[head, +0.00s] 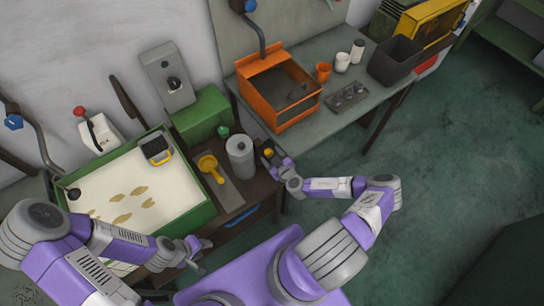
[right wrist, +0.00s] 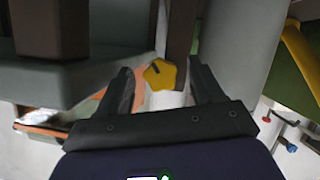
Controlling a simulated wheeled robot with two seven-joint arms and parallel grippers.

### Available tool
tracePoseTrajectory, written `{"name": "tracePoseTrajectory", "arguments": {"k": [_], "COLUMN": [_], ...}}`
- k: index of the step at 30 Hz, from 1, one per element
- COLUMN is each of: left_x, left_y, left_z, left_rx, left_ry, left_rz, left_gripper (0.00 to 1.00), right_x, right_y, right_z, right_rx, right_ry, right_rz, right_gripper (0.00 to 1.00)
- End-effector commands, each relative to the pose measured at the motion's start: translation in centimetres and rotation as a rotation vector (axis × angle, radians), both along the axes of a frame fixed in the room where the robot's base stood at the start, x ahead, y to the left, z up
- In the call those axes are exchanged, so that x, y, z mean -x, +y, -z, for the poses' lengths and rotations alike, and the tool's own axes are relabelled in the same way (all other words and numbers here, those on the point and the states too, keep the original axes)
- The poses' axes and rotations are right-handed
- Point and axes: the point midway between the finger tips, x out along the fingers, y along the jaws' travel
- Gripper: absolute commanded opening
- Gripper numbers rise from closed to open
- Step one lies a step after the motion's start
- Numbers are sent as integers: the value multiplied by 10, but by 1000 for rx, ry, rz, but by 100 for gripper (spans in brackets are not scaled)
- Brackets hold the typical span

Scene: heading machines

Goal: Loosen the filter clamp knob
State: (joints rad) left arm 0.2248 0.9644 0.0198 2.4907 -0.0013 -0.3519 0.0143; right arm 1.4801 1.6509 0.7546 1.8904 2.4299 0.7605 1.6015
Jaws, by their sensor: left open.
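A yellow star-shaped knob (right wrist: 160,74), which looks like the filter clamp knob, shows in the right wrist view between and just beyond my right fingertips. In the head view, the small yellow knob (head: 268,152) is just past my right gripper (head: 272,161), beside a grey canister (head: 241,165). My right gripper (right wrist: 160,82) is open, with one finger on each side of the knob in the picture; I cannot tell whether either touches it. My left gripper (head: 204,256) is open and empty in front of the green-rimmed tray. The knob's mounting is mostly hidden.
The green-rimmed tray (head: 190,222) holds pale material with several brown leaf-like shapes. A yellow scoop (head: 209,166) lies left of the canister. An orange machine (head: 279,86) stands on the grey bench behind the right gripper. Open floor (head: 450,140) lies to the right.

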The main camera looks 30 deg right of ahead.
Motion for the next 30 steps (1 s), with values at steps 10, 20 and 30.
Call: {"name": "tracePoseTrajectory", "arguments": {"k": [10,20,30], "left_x": [0,0,0], "left_y": [0,0,0], "left_z": [-1,-2,-2], "left_rx": [0,0,0], "left_ry": [0,0,0], "left_rz": [0,0,0], "left_gripper": [43,43,43], "right_x": [16,63,71], "right_y": [1,2,3], "right_z": [-6,-24,-28], "right_rx": [-1,0,0], "right_ry": [2,1,0], "right_rz": [-1,0,0], "right_gripper": [66,66,66]}}
